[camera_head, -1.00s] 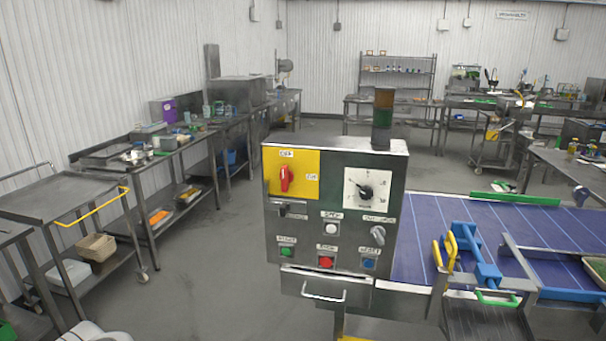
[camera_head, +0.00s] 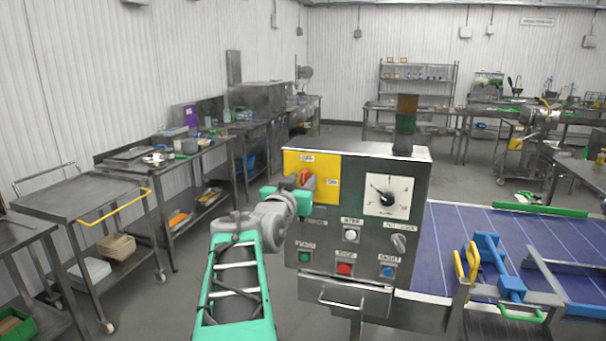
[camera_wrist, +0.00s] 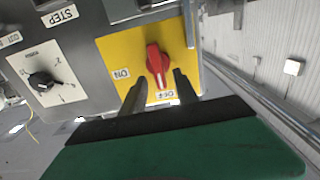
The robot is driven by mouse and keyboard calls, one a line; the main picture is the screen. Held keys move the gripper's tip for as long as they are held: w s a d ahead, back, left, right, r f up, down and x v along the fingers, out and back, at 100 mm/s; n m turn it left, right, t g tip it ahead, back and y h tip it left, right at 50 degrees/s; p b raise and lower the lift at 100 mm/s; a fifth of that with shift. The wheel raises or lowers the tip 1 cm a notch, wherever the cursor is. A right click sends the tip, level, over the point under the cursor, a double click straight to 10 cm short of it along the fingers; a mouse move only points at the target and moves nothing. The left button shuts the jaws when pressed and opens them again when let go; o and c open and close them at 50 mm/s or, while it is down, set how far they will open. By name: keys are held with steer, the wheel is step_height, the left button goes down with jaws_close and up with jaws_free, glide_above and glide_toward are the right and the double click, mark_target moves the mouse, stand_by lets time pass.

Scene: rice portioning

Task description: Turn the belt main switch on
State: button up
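The belt main switch is a red rotary handle (camera_head: 305,177) on a yellow plate (camera_head: 328,178) at the upper left of the steel control box (camera_head: 420,185). In the wrist view the red handle (camera_wrist: 157,62) stands nearly in line with the OFF label (camera_wrist: 165,95); the ON label (camera_wrist: 121,73) is to its left. My gripper (camera_wrist: 160,85) is open, with one dark finger on each side of the handle's lower end. Gaps show at both sides; I cannot tell how deep the fingers reach. In the head view my gripper (camera_head: 288,190) partly covers the plate and handle.
The box also has a white dial (camera_head: 388,192), a grey selector knob (camera_head: 398,243), a white button (camera_head: 350,236), and green (camera_head: 304,256), red (camera_head: 344,268) and blue (camera_head: 388,271) buttons. A blue conveyor belt (camera_head: 450,240) is at right, a cart (camera_head: 75,195) at left.

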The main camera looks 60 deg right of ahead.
steer(key=shift+w+d, duration=0.1)
steer(key=shift+d, duration=0.6)
steer(key=shift+c, duration=0.5)
jaws_close()
